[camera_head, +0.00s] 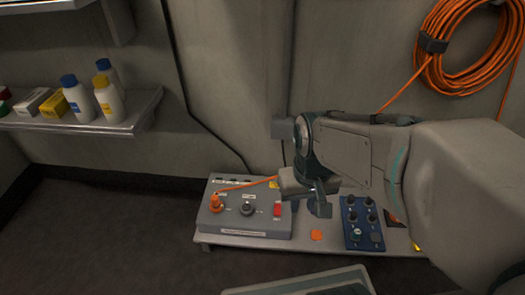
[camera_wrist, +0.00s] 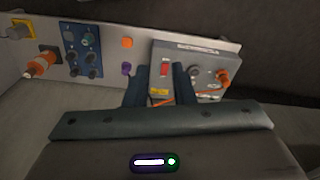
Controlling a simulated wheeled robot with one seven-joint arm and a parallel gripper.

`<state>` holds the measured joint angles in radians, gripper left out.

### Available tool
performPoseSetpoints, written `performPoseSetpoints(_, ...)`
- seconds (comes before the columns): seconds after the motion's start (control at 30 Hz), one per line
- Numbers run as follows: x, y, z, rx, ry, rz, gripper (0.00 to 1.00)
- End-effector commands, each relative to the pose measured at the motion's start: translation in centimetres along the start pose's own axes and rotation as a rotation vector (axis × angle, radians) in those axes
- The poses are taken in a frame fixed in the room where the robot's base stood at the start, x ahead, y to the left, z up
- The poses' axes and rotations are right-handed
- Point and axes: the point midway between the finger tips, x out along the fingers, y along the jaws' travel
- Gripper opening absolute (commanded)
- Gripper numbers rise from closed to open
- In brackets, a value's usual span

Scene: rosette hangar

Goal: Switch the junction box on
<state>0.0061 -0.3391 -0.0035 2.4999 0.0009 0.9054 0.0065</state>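The grey junction box (camera_head: 262,226) sits on a low shelf, and it also shows in the wrist view (camera_wrist: 200,55). Its red switch (camera_head: 277,210) is at the right end of its face in the head view. In the wrist view the switch (camera_wrist: 165,69) appears between my fingers. I cannot tell which way it is set. An orange plug (camera_head: 215,203) with an orange cable sits at the box's left, with a dark round socket or knob (camera_head: 247,208) beside it. My gripper (camera_head: 306,196) is open and empty, just above the box's right end; it also shows in the wrist view (camera_wrist: 161,77).
A blue panel with knobs (camera_head: 362,224) and an orange square (camera_head: 316,235) lie right of the box. An orange connector (camera_wrist: 42,63) is past the panel. A coiled orange cable (camera_head: 470,45) hangs on the wall. A shelf (camera_head: 130,112) holds bottles at left.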

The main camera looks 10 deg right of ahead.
Motion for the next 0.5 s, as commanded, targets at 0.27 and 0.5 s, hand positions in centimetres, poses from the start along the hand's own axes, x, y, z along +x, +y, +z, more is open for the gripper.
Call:
performPoseSetpoints(0.27,0.01,0.0,0.0,0.0,0.0,0.0,0.0)
performPoseSetpoints(0.5,0.01,0.0,0.0,0.0,0.0,0.0,0.0)
